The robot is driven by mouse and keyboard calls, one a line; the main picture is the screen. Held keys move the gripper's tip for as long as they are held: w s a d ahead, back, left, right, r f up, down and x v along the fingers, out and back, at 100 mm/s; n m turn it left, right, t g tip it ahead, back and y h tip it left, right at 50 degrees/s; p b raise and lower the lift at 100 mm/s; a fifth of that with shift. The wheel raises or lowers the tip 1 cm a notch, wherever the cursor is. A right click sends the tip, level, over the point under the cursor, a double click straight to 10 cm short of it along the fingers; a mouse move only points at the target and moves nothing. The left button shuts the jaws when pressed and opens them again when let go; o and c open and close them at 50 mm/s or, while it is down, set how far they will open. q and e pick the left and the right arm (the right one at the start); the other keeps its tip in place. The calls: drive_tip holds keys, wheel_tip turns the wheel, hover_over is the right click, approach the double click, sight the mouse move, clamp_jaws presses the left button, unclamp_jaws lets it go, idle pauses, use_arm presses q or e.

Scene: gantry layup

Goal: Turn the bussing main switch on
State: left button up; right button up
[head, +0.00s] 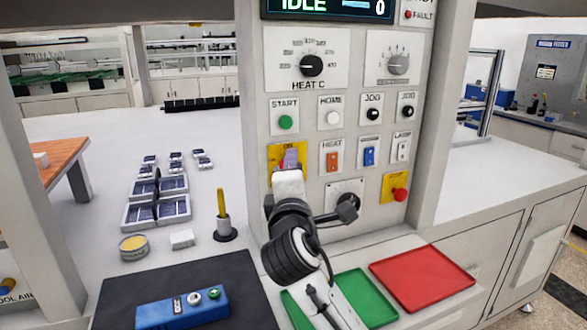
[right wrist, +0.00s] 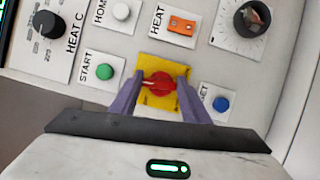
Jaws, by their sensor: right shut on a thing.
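The main switch is a red rotary knob (right wrist: 158,84) on a yellow plate (right wrist: 152,62) in the right wrist view. In the head view, the yellow plate (head: 273,154) shows at the panel's left, below the green START button, and the knob is hidden by my gripper. My right gripper (right wrist: 161,85) has its two purple fingers on either side of the knob, shut on it. In the head view, the right gripper (head: 290,160) reaches up to the plate from below. The display (head: 330,7) reads IDLE and 0. My left gripper is not in view.
Green (head: 367,294) and red (head: 422,278) trays lie below. A blue button box (head: 182,308) sits on a dark mat.

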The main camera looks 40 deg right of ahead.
drive_tip(key=shift+m, duration=0.7)
drive_tip(key=o, duration=1)
drive_tip(key=shift+o, duration=0.2)
drive_tip(key=shift+s, duration=0.1)
drive_tip(key=b+v, duration=0.1)
drive_tip(key=v, duration=0.9)
drive_tip(key=shift+r, duration=0.25)
drive_tip(key=shift+s+g+y, duration=0.1)
drive_tip(key=shift+g+y, duration=0.2)
